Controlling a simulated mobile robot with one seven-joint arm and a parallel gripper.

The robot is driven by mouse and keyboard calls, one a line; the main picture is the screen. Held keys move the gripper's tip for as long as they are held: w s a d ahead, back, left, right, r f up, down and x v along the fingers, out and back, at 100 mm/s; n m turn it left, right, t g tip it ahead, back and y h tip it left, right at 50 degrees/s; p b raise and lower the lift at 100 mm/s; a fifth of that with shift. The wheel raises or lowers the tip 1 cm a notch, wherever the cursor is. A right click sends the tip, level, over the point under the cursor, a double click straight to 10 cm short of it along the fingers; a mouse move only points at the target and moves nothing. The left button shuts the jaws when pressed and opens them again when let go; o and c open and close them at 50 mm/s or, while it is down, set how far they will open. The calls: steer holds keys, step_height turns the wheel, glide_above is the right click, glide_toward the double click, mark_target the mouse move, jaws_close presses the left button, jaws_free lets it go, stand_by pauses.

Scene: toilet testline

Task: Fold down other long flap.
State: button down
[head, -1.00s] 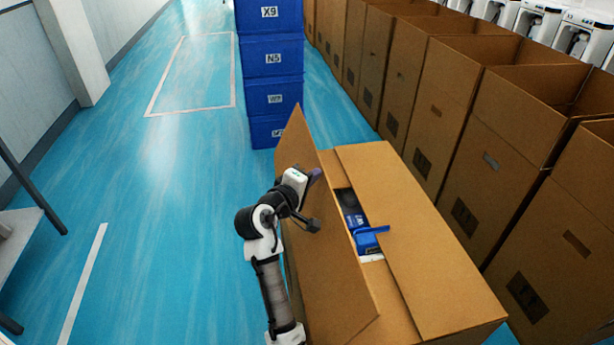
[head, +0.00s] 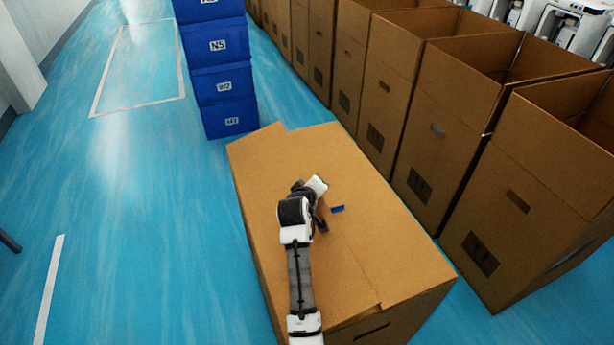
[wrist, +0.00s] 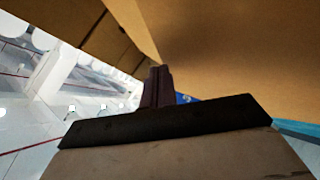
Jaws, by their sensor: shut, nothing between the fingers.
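The open-topped cardboard box is now covered by its two long flaps in the head view. The left long flap (head: 258,170) lies down, nearly flat, under my arm. The right long flap (head: 375,215) lies flat beside it. A small blue piece (head: 337,209) shows at the seam between them; the other contents are hidden. My gripper (head: 323,218) is at the seam, close to the left flap's inner edge; contact is unclear. In the wrist view its dark fingers (wrist: 158,86) are together and empty, with brown cardboard (wrist: 225,45) close above them.
Blue labelled crates (head: 218,75) are stacked beyond the box. A row of tall open cardboard boxes (head: 460,140) stands close along the right. The blue floor (head: 130,200) is clear on the left.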

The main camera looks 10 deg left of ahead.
steer(key=shift+w+d+f+m+g+y, duration=0.15)
steer(key=shift+d+f+m+g+y, duration=0.1)
steer(key=shift+f, duration=0.55)
steer(key=shift+w+d+f+m+g+y, duration=0.15)
steer(key=shift+d+f+g+y, duration=0.1)
steer(key=shift+f, duration=0.5)
steer(key=shift+s, duration=0.1)
steer(key=b+v, duration=0.2)
steer(key=v, duration=1.1)
steer(key=shift+s+a+r, duration=0.1)
steer(key=shift+s+r, duration=0.1)
steer(key=shift+r, duration=0.05)
steer(key=shift+a, duration=0.1)
